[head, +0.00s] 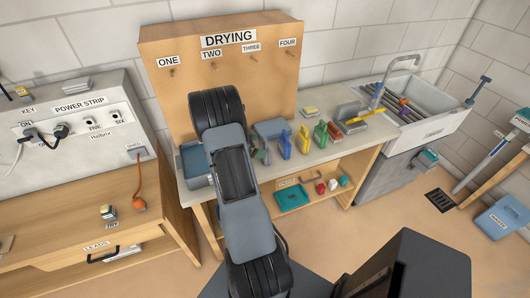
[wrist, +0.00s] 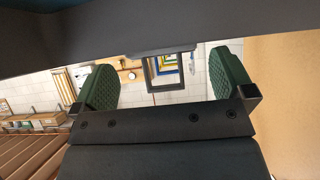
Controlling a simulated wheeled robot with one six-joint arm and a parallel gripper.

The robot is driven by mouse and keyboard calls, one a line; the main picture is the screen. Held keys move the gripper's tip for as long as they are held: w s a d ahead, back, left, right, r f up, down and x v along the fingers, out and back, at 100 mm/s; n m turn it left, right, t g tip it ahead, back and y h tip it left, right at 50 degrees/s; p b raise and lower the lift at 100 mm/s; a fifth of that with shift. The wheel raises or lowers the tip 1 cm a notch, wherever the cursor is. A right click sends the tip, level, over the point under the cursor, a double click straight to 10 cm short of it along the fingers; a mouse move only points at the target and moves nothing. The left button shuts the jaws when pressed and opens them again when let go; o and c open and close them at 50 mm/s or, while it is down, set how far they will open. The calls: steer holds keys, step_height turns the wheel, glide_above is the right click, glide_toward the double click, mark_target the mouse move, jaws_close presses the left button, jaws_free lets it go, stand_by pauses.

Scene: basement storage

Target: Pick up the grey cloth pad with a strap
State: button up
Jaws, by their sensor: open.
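I cannot make out a grey cloth pad with a strap for certain. A grey-blue item (head: 271,128) on the counter, just right of my arm in the head view, may be it, but no strap shows clearly. My arm covers part of the counter there. My gripper (wrist: 163,84) shows in the wrist view with its two green ribbed fingers wide apart. Nothing is held between them. It faces a far wall, away from the counter. I cannot make out the gripper in the head view.
A wooden DRYING board (head: 185,60) with hooks stands behind the counter (head: 320,148). Several coloured bottles and a grey caddy (head: 350,113) stand on the counter. A sink (head: 440,113) is at right. A teal tray (head: 292,198) sits on the lower shelf. A power-strip bench (head: 60,215) is at left.

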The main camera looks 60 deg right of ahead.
mark_target(262, 146)
steer(key=shift+p+x, duration=0.5)
steer(key=shift+x, duration=1.9)
steer(key=shift+a, duration=0.1)
steer(key=c, duration=0.7)
